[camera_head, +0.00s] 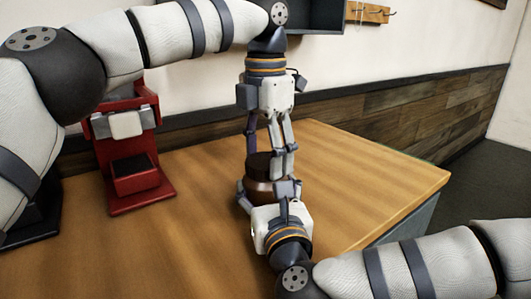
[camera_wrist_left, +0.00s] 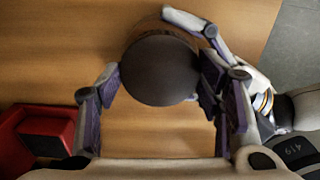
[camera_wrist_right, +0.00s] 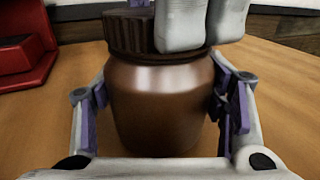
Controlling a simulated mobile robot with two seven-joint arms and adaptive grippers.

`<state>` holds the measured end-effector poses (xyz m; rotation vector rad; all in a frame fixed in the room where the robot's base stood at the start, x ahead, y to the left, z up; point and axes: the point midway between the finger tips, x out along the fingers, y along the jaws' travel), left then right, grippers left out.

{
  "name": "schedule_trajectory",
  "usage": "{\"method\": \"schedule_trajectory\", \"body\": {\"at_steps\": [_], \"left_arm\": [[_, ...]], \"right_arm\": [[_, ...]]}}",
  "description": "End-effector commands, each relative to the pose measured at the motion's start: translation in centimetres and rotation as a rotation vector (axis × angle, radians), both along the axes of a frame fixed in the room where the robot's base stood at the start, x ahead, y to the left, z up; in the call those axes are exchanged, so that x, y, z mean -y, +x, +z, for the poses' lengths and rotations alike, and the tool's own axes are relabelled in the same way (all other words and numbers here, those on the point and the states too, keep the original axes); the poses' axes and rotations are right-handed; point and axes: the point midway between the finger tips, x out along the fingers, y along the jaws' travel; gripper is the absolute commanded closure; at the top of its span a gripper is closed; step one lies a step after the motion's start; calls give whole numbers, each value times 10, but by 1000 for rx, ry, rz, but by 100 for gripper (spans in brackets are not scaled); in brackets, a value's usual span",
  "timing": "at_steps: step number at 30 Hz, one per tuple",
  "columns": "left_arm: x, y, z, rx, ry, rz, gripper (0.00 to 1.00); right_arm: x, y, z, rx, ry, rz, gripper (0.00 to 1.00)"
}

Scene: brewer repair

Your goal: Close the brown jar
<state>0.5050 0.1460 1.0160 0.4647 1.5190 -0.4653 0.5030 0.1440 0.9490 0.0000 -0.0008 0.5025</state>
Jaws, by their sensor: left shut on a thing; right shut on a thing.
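The brown jar (camera_head: 264,186) stands upright on the wooden table, and its glossy body fills the right wrist view (camera_wrist_right: 160,105). A dark ridged lid (camera_head: 260,165) sits on its mouth; its round top shows in the left wrist view (camera_wrist_left: 160,70) and its edge in the right wrist view (camera_wrist_right: 135,35). I cannot tell how tightly it is seated. My left gripper (camera_head: 268,155) points down from above, shut on the lid, with its fingers hiding part of the rim. My right gripper (camera_head: 268,190) is shut around the jar's body from the near side.
A red brewer-like machine (camera_head: 128,150) stands on the table to the left. The wooden table (camera_head: 360,170) is clear to the right of the jar, up to its right edge. A wall with wood panelling (camera_head: 420,105) and a hook rack (camera_head: 368,12) is behind.

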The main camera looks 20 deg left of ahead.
Motion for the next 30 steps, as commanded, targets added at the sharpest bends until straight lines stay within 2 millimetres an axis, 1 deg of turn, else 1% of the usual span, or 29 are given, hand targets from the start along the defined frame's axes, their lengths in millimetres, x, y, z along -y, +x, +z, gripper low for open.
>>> {"method": "schedule_trajectory", "body": {"at_steps": [1,3,6,8,12,13,14,15,16,26,29,30], "left_arm": [[1,0,-1,-3,-1,-164,73],[1,0,-1,-3,-2,-395,73],[1,0,-1,-2,-3,-654,73],[1,0,-2,-2,-2,-760,73],[1,0,-2,-3,-1,-747,73],[1,0,-2,-3,-1,-747,35],[1,-1,-2,-3,-1,-746,29],[1,-1,-2,-3,-1,-746,19],[1,0,-2,-3,-1,-746,16],[1,0,1,-1,1,-744,16],[1,0,14,3,1,-743,16],[1,0,22,2,1,-742,16]], "right_arm": [[0,0,0,0,-1,1,100],[0,0,-1,0,-1,1,100],[0,0,0,0,-1,1,100],[0,0,0,0,-1,1,100],[0,0,0,0,-1,1,100],[0,0,0,0,-1,0,100],[0,0,0,0,-1,0,100],[0,0,0,0,-1,0,100],[0,0,0,0,-1,0,100],[0,0,0,0,-1,0,100],[0,0,0,0,-1,0,100],[0,0,0,0,-1,0,100]]}}
